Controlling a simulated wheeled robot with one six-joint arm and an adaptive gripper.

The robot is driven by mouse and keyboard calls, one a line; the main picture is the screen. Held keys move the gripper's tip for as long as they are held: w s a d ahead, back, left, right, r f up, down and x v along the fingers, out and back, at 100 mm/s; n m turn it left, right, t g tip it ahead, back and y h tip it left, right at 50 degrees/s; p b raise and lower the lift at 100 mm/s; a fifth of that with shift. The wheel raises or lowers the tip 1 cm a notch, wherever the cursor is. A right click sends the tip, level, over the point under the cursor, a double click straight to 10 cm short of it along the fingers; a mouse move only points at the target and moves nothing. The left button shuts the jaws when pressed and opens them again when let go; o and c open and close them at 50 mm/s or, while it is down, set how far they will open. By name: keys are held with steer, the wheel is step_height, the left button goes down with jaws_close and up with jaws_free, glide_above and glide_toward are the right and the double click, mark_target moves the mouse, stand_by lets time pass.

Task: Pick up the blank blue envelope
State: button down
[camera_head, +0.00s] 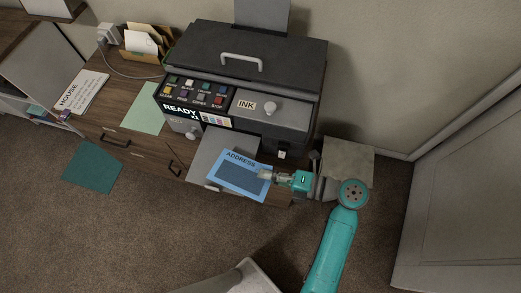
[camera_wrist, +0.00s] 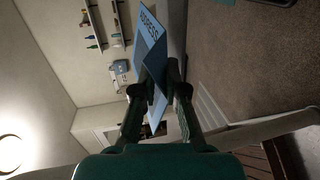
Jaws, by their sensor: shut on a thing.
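A blue envelope (camera_head: 238,179) with the word ADDRESS and a darker blue panel on its face is in front of the printer, over the grey output tray (camera_head: 208,150). My gripper (camera_head: 266,175) is shut on its right edge in the head view. In the wrist view the envelope (camera_wrist: 149,48) passes between the fingertips (camera_wrist: 160,90) of my gripper, with ADDRESS showing near its upper end. I cannot tell whether the envelope touches the tray.
The large black printer (camera_head: 245,60) stands on the wooden desk, with an INK drawer (camera_head: 265,110) and a READY panel. A light green sheet (camera_head: 145,120) and a HOUSE sign (camera_head: 83,92) lie to its left. A teal sheet (camera_head: 92,167) is on the carpet. A door (camera_head: 465,190) is at right.

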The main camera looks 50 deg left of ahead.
steer(key=r+v, duration=0.1)
steer(key=v, duration=1.1)
steer(key=shift+r, duration=0.3)
steer(key=shift+a, duration=0.1)
